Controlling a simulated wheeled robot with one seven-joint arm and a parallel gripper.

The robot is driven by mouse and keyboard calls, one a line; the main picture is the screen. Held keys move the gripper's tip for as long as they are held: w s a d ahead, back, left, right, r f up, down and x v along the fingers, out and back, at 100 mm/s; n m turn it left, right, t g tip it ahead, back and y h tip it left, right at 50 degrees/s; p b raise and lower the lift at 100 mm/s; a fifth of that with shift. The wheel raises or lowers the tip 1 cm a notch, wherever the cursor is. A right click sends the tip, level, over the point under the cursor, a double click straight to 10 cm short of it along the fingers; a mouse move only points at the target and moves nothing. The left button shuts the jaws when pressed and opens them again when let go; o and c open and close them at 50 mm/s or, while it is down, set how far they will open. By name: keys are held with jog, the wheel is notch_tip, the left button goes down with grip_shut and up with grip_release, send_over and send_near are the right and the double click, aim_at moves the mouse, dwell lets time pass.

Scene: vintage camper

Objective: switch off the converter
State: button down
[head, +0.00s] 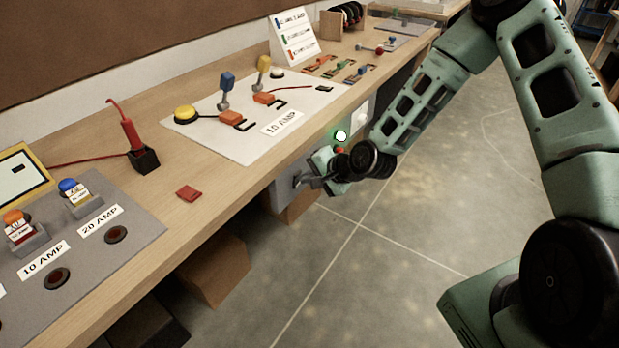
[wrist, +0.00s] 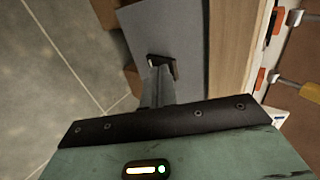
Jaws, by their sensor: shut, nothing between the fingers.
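A grey box front (head: 283,190), likely the converter, sits under the bench edge; a grey panel (wrist: 150,25) also shows in the wrist view. A lit green lamp (head: 341,136) with a small red part (head: 340,150) below it shows on the bench front, just above my wrist. My gripper (head: 301,181) is shut and empty, its tips at the grey front. In the wrist view my gripper (wrist: 160,68) points at the grey panel, with a small dark piece at the tips. I cannot tell whether that is a switch or the finger pads, or whether they touch.
The wooden bench (head: 235,190) runs along the left. It carries a white board (head: 240,140) with levers and a yellow button, a red-handled tool (head: 131,130) in a black holder, and a grey panel (head: 120,240). Cardboard boxes (head: 218,270) stand beneath. The tiled floor (head: 400,250) is clear.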

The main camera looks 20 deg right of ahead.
jog(key=shift+w+a+r, duration=0.15)
jog(key=shift+w+a, duration=0.05)
jog(key=shift+w, duration=0.1)
jog(key=shift+r, duration=0.1)
jog(key=shift+r+p, duration=0.75)
